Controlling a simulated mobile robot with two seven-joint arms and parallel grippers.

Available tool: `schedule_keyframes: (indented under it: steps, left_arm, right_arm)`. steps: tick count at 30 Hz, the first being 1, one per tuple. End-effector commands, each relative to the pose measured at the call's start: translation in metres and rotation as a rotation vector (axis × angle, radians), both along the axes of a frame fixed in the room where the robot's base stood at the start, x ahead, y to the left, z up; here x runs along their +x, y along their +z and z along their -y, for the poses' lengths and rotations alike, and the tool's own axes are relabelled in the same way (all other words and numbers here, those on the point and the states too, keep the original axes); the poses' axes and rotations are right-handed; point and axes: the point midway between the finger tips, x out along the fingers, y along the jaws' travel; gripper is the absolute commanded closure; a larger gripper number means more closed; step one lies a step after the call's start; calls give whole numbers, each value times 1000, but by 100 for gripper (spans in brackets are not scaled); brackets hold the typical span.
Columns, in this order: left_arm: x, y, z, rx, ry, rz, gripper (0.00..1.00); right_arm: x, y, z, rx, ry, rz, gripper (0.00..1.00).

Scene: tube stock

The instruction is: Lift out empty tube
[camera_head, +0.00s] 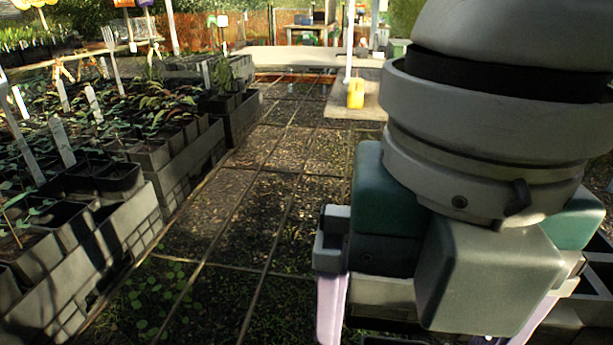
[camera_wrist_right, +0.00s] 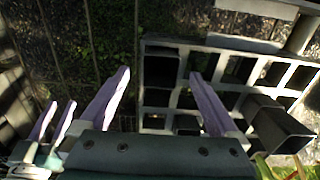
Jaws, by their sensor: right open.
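My right gripper (camera_head: 425,338) hangs large at the right of the head view, fingers pointing down and wide apart.
Grey crates (camera_head: 130,225) with potted seedlings and white labels line the left. A dark gridded floor strip (camera_head: 245,205) runs down the middle. A yellow container (camera_head: 355,93) stands on a low slab behind. Green leaves (camera_wrist_right: 265,168) show at the wrist view's lower right.

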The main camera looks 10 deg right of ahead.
Motion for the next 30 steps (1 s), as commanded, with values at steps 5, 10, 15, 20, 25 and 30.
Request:
schedule_keyframes:
  steps: [5,10,15,20,25,30]
  left_arm:
    - [0,-15,-1,5,-3,0,50]
    - [0,-14,-2,7,-5,-1,50]
    - [0,-14,-2,7,-5,-1,50]
    - [0,-14,-2,7,-5,-1,50]
    - [-1,-14,-1,5,-5,-2,50]
    - [-1,-14,0,1,-2,-2,50]
  right_arm:
    - [-1,-32,1,0,-2,-2,3]
    - [-1,-36,1,0,0,0,3]
    - [0,-35,1,0,-1,0,12]
    - [0,-35,1,0,-1,0,30]
    - [0,-35,1,0,-1,0,49]
    - [0,-35,1,0,-1,0,68]
